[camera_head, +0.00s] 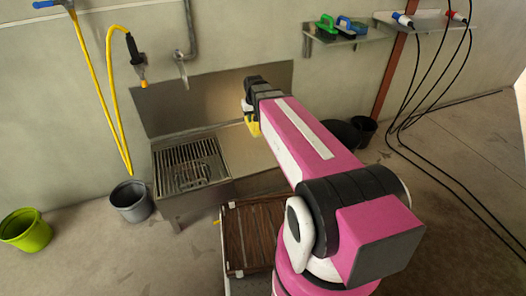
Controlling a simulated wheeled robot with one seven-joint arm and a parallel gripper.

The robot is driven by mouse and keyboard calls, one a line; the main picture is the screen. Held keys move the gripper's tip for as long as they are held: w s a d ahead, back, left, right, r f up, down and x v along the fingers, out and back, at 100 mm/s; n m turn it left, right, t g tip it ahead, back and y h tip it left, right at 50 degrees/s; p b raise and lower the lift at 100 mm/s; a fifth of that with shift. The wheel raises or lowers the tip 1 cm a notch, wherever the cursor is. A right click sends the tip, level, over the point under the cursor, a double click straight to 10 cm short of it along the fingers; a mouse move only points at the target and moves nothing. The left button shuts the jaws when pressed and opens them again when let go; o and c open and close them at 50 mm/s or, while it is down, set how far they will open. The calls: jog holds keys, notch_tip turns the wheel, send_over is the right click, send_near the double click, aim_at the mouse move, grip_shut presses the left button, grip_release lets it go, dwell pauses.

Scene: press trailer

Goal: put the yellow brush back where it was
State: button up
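A small yellow thing, likely the yellow brush (254,129), shows just below the end of my arm, over the steel counter right of the sink. Most of it is hidden behind my arm. My gripper (249,112) is at the arm's far end, right at the yellow thing. Its fingers are too small and covered to show whether they are closed on it. A green brush (326,25) and a blue brush (346,25) lie on the left wall shelf (322,39), with bare shelf around them.
The steel sink unit (223,137) has a grate (190,165) at left. A wooden-slatted thing (250,235) stands in front. Grey (131,204), lime (23,232) and black (364,128) buckets stand around. A yellow hose (91,85) and black cables (410,105) hang from the wall.

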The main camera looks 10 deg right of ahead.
notch_tip(320, 180, down, 10)
jog(key=a, duration=0.3)
jog(key=shift+n, duration=0.3)
jog(key=shift+w+d+f, duration=1.25)
jog(key=shift+d+f, duration=0.3)
jog(key=shift+f, duration=0.35)
jog(key=shift+w+d+f, duration=1.2)
jog(key=shift+d+f, duration=0.35)
jog(key=shift+f, duration=0.35)
jog(key=shift+w+d+f, duration=1.25)
jog(key=shift+d+f, duration=0.3)
jog(key=shift+f, duration=0.35)
jog(key=o, duration=0.9)
jog(key=shift+f, duration=0.1)
